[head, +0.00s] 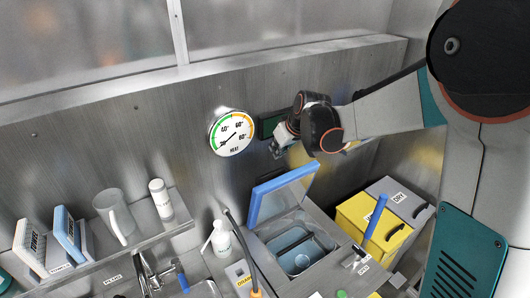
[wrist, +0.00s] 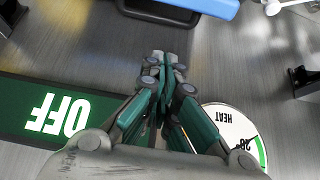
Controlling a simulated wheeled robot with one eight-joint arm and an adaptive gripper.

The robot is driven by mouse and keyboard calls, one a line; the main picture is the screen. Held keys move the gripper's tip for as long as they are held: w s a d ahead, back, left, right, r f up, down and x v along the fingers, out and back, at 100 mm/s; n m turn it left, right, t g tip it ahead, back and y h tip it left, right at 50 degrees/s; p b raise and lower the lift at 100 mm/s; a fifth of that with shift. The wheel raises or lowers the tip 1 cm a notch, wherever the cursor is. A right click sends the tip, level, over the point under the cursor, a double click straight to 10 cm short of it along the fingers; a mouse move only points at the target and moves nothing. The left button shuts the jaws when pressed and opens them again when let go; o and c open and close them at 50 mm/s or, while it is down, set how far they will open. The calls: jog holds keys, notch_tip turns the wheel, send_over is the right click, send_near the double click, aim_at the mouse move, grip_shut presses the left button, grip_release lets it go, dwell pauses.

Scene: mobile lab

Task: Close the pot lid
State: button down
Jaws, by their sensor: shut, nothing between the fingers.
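The pot lid (head: 290,185), a flat panel with a blue edge, stands tilted open at the back left of the metal pot (head: 305,243). The pot's opening is uncovered and light-blue shapes show inside. The lid's blue edge (wrist: 208,6) seems to show at the top of the wrist view, ahead of my fingertips. My gripper (head: 277,152) is above the lid, near the wall, and apart from it. In the wrist view my gripper (wrist: 162,58) has its fingers together with nothing between them.
A round heat gauge (head: 232,132) and a green OFF sign (wrist: 48,115) are on the wall close to my gripper. A shelf with a jug (head: 115,216) and bottles is left. A yellow bin (head: 372,228) and an upright blue handle (head: 376,216) stand right of the pot.

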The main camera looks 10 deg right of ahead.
jog(key=b+x, duration=0.1)
jog(key=x, duration=0.9)
jog(key=shift+w+a, duration=0.1)
jog(key=shift+w, duration=0.05)
jog(key=s, duration=0.1)
jog(key=s+d+f, duration=0.1)
jog(key=s, duration=0.1)
jog(key=shift+s+d, duration=0.2)
jog(key=shift+s, duration=0.1)
